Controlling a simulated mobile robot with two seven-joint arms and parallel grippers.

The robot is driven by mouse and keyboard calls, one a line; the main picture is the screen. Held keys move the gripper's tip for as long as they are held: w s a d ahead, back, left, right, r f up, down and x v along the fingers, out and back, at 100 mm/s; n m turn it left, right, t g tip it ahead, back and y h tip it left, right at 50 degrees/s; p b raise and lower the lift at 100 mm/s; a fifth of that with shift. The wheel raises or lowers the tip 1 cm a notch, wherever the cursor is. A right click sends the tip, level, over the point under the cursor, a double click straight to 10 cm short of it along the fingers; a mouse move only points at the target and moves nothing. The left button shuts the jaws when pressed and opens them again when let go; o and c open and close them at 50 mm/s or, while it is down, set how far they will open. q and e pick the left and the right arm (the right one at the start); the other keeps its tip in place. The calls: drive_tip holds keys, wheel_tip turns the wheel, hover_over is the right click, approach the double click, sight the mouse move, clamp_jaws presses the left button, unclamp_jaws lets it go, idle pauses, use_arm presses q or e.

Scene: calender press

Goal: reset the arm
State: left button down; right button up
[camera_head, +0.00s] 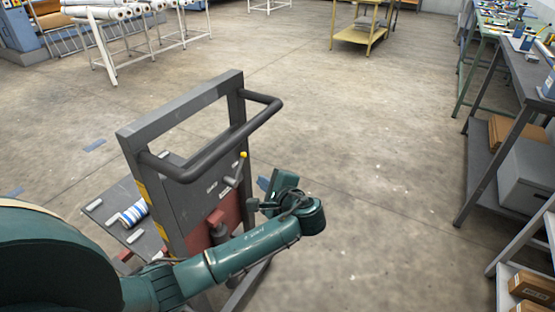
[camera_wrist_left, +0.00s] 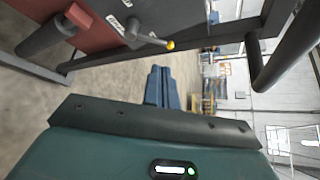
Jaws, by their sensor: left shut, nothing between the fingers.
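My left arm reaches in from the lower left of the head view, in front of the grey lift cart (camera_head: 200,185). Its gripper (camera_head: 263,184) is at the cart's right side, partly hidden by the wrist. In the left wrist view the two blue fingers (camera_wrist_left: 158,88) are together, with nothing between them. A lever with a yellow knob (camera_head: 242,155) stands on the cart's panel, close to the gripper and apart from it; it also shows in the wrist view (camera_wrist_left: 170,45). My right gripper is not in view.
The cart's black push handle (camera_head: 215,150) rises beside my arm. A striped roll (camera_head: 133,213) lies on the cart's platform. Workbenches (camera_head: 520,75) line the right, with boxes below. A rack of white rolls (camera_head: 100,12) is at the back left. The middle floor is clear.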

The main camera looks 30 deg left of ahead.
use_arm(q)
drive_tip(key=s+d+f+n+h+p, duration=0.2)
drive_tip(key=s+d+f+h, duration=0.85)
drive_tip(key=f, duration=0.25)
drive_tip(key=s+d+r+n+t+h, duration=0.1)
drive_tip(key=s+r+n+h, duration=0.1)
drive_tip(key=s+n, duration=0.2)
drive_tip(key=s+d+r+n+t+h+p, duration=0.1)
drive_tip(key=s+d+n+h, duration=0.1)
drive_tip(key=s, duration=0.6)
drive_tip(key=shift+s+d+r+n+t+h, duration=0.3)
drive_tip(key=shift+r+n+t+h, duration=0.15)
drive_tip(key=shift+n, duration=0.45)
